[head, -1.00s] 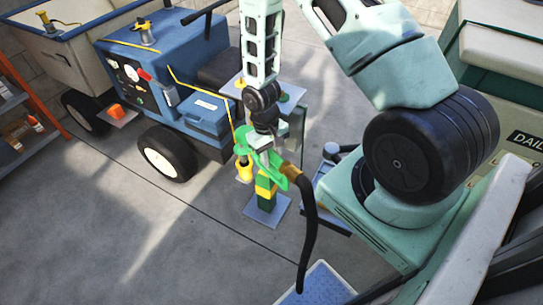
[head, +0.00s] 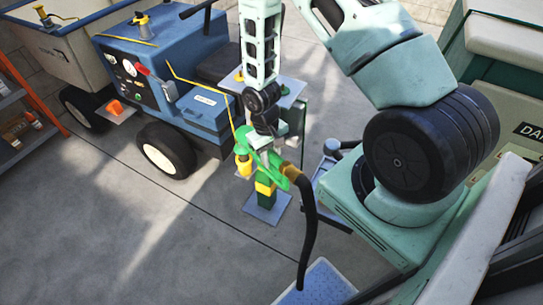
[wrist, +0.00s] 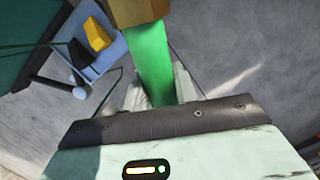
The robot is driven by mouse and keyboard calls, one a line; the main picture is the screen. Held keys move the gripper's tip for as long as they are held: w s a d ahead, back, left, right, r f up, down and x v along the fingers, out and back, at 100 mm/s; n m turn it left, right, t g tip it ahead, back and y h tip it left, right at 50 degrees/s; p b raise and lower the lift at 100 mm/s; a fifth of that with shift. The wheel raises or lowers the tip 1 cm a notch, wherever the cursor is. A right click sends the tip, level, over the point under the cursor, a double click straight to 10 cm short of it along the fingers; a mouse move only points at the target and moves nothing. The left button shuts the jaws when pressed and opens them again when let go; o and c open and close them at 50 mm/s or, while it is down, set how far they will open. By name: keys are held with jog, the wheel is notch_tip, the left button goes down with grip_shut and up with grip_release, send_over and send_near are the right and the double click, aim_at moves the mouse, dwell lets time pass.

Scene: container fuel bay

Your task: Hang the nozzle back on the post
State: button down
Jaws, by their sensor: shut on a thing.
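The green nozzle (head: 276,162) hangs from my gripper (head: 272,150) in the head view, with a brass collar and a black hose (head: 310,235) running down from it. In the wrist view the green nozzle (wrist: 150,62) lies between the fingers of my gripper (wrist: 160,95), which is shut on it; its brass collar (wrist: 137,10) is at the top edge. The post (head: 266,198), green and yellow on a grey base plate, stands below and behind the nozzle. A yellow cup-like part (head: 243,166) shows just left of the nozzle. The nozzle and arm hide part of the post; contact cannot be told.
A blue mat (head: 318,285) is at the front.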

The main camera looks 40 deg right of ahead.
aim_at(271, 166)
jog(key=shift+f, duration=0.1)
jog(key=shift+w+b+x, duration=0.25)
jog(key=shift+b+x, duration=0.65)
jog(key=shift+x, duration=0.2)
jog(key=shift+w+b+x, duration=0.2)
jog(key=shift+b+x, duration=0.7)
jog(key=shift+x, duration=0.2)
jog(key=shift+f, duration=0.1)
jog(key=c, duration=1)
grip_release()
jog(key=b+v, duration=0.1)
jog(key=v, duration=1.6)
jog(key=shift+r, duration=0.25)
jog(key=shift+c, duration=0.4)
